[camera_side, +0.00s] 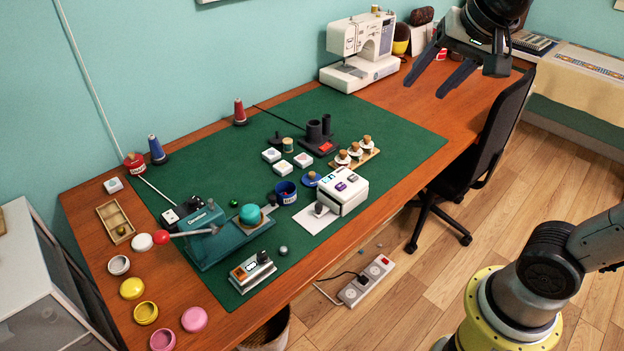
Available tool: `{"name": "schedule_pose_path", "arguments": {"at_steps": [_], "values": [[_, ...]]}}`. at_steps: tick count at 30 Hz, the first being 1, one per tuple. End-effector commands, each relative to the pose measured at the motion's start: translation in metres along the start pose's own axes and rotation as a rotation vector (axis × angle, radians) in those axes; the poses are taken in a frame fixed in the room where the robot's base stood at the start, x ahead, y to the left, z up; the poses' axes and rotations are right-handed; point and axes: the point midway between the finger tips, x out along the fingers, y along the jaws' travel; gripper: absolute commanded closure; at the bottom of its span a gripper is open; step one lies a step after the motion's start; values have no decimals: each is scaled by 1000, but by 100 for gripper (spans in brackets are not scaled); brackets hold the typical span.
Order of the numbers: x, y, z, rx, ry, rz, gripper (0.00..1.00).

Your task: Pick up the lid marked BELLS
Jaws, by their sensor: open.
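Three round lids lie at the table's left end: a white lid (142,242), a yellow lid (131,288) and a pink lid (194,319). No lettering is readable on them, so I cannot tell which is marked BELLS. Open round tins stand near them: a pale tin (118,265), a yellow tin (145,313) and a pink tin (162,340). A small blue lid-like disc with a knob (312,180) lies on the mat. My gripper (425,90) is open and empty, high at the upper right, far from the lids.
A green mat (390,125) covers much of the wooden table. A teal machine (215,238) with a red-knobbed lever (161,238) stands close to the lids. A white box (343,190), sewing machine (362,45) and black chair (490,135) are other obstacles. The mat's far left is mostly clear.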

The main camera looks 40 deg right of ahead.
Motion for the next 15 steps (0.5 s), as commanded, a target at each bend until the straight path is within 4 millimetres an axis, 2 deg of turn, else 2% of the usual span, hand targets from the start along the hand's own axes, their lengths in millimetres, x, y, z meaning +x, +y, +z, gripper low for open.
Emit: {"name": "schedule_pose_path", "arguments": {"at_steps": [3,8,11,15], "values": [[21,-37,-32,133,7,52,39],[61,-81,-66,289,27,117,39],[94,-106,-80,366,40,159,39],[149,-136,-91,445,59,218,39]]}}
